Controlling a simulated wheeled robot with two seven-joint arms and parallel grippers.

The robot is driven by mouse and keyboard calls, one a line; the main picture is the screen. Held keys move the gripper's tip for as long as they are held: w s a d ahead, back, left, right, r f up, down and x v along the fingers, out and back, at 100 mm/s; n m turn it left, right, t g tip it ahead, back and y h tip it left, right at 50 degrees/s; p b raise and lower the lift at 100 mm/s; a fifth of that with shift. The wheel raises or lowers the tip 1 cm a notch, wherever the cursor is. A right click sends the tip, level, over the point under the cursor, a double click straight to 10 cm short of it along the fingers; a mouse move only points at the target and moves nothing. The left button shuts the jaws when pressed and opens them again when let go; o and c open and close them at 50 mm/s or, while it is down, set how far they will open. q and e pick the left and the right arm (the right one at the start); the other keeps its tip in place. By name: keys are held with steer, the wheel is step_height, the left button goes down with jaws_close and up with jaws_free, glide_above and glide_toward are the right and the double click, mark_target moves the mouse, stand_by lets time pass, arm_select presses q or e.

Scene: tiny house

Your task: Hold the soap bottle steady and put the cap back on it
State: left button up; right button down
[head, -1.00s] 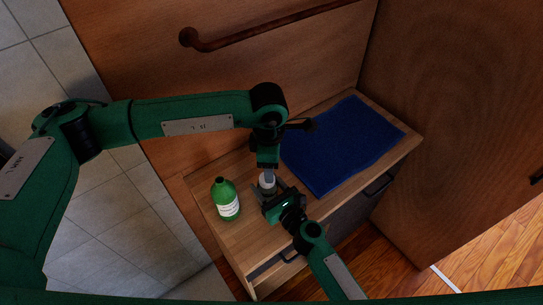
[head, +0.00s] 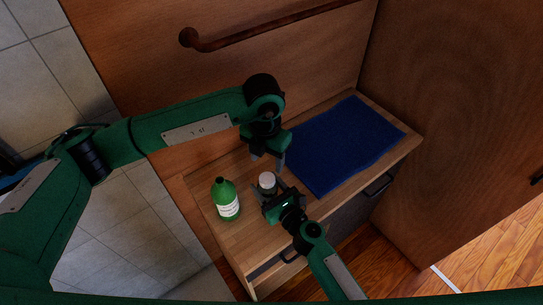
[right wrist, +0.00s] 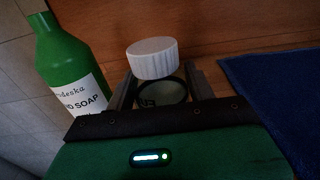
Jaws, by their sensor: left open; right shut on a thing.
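A green bottle (head: 224,203) with a white label stands upright on the wooden cabinet top; the right wrist view shows "SOAP" on its label (right wrist: 82,97). Its mouth is too small to judge. My right gripper (head: 268,193) is shut on a small container (right wrist: 160,93) with dark lettering, beside the bottle. A white ribbed cap (right wrist: 152,58) is at the container's top, and shows from above in the head view (head: 267,179). I cannot tell whether it is fully seated. My left gripper (head: 267,161) is open and empty, just behind and above the cap.
A blue cloth (head: 345,145) lies on the right of the cabinet top (head: 240,238). A wooden panel with a brown rail (head: 270,30) rises behind, and another panel (head: 460,120) stands at the right. The top's front left is clear.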

mark_target(267, 178)
arm_select(q)
steer(key=shift+f, duration=4)
steer(key=c, duration=1)
steer(key=o, duration=1.2)
steer(key=shift+c, duration=0.2)
steer(key=shift+r, duration=0.15)
step_height(267, 178, up, 12)
